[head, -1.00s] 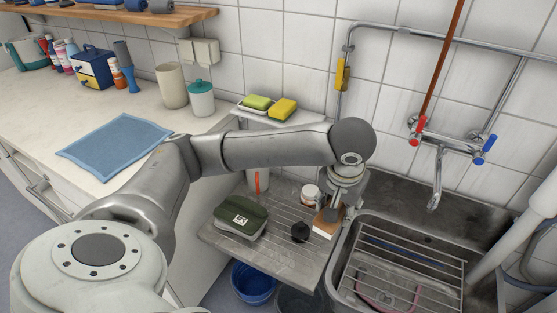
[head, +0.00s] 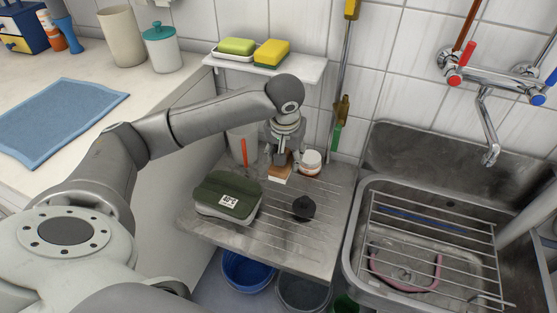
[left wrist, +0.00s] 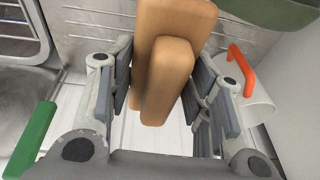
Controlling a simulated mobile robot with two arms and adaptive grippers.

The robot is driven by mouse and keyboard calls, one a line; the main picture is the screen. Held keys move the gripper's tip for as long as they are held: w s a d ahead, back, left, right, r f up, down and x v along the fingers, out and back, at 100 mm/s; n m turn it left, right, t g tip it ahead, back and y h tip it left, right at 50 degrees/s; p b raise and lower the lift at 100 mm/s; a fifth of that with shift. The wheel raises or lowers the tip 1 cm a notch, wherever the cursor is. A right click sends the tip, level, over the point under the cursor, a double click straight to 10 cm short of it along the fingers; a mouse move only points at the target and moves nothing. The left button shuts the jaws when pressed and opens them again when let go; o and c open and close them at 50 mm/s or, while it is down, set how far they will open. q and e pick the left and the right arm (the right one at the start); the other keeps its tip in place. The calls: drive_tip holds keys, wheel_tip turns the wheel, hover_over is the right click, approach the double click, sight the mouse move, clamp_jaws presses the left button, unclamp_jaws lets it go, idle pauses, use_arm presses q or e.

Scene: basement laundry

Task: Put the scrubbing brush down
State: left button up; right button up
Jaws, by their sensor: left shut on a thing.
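My left gripper (head: 283,158) is over the back of the metal drainboard (head: 280,243), pointing down. It is shut on the wooden scrubbing brush (head: 280,173), which shows below the fingers. In the left wrist view the brush (left wrist: 168,80) is tan wood between the grey finger pads (left wrist: 165,95). Its bristles are hidden. I cannot tell whether it touches the drainboard. My right gripper is not in view.
A white-and-brown jar (head: 311,162) stands right of the brush. A white container with an orange-red strip (head: 243,148) is to its left. A green-topped box (head: 228,196) and a black knobbed object (head: 303,208) are in front. The sink (head: 425,255) is right.

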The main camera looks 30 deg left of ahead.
use_arm(q)
drive_tip(key=w+a+f+b, duration=0.1)
drive_tip(key=w+a+f, duration=0.3)
drive_tip(key=w+f, duration=0.1)
drive_tip(key=w+a+f+b, duration=0.1)
drive_tip(key=w+a+f, duration=0.1)
drive_tip(key=w, duration=0.1)
drive_tip(key=shift+a+f+b, duration=0.25)
drive_tip(key=shift+f+b, duration=0.05)
drive_tip(key=shift+f, duration=0.1)
drive_tip(key=shift+w+a+f, duration=0.2)
drive_tip(key=shift+w+f, duration=0.05)
drive_tip(key=shift+f, duration=0.1)
drive_tip(key=x, duration=0.1)
drive_tip(key=b+x, duration=0.1)
drive_tip(key=shift+s+f, duration=0.1)
drive_tip(key=shift+f, duration=0.6)
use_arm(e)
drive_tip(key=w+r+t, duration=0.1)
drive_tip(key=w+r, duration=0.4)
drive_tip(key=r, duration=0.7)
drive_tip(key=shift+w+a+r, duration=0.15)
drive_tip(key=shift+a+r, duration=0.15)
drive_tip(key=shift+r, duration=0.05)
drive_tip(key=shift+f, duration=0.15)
use_arm(q)
drive_tip(key=o, duration=0.9)
drive_tip(key=shift+f, duration=0.1)
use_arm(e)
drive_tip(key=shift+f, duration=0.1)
